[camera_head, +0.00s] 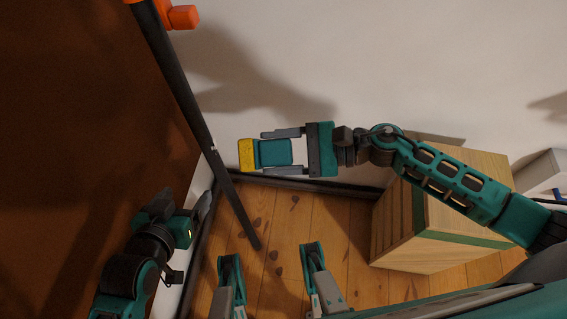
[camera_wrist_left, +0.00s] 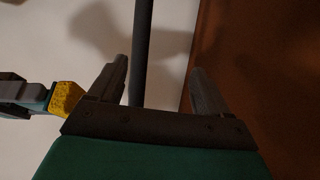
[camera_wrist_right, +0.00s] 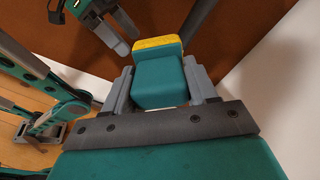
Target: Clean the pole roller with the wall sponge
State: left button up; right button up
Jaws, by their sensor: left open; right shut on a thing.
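The pole roller (camera_head: 187,100) is a long dark pole with an orange part at its top. It leans with its lower end on the wooden floor, and its very top is cut off. My right gripper (camera_head: 266,152) is shut on the wall sponge (camera_head: 246,155), a teal block with a yellow face; it also shows in the right wrist view (camera_wrist_right: 158,82). The yellow face points at the pole, apart from it. My left gripper (camera_head: 203,208) is open beside the lower pole. In the left wrist view the pole (camera_wrist_left: 142,50) appears between the open fingers; whether it is within reach is unclear.
A slatted wooden crate (camera_head: 440,222) with a green band stands on the floor at the right. A brown panel (camera_head: 80,90) fills the left, and a pale wall (camera_head: 400,70) stands behind. Open wood floor (camera_head: 290,220) lies between pole and crate.

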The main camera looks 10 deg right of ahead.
aim_at(245, 156)
jog(key=shift+d+f+m+t, duration=0.25)
jog(key=shift+f+m+t, duration=0.25)
jog(key=shift+f, duration=0.4)
jog(key=shift+d+f+t+b, duration=0.2)
jog(key=shift+f+t+b, duration=0.1)
jog(key=shift+f+t, duration=0.25)
jog(key=shift+w+a+r, duration=0.1)
jog(key=shift+w+a, duration=0.15)
jog(key=shift+a, duration=0.15)
jog(key=shift+p+x, duration=0.45)
jog(key=shift+x, duration=1.8)
pick_arm(q)
jog(key=shift+s+f, duration=0.15)
jog(key=shift+f, duration=0.15)
pick_arm(e)
jog(key=shift+a, duration=0.2)
pick_arm(q)
jog(key=shift+r, duration=0.1)
jog(key=shift+f+b, duration=0.25)
jog(key=shift+b, duration=0.05)
pick_arm(e)
jog(key=shift+x, duration=0.85)
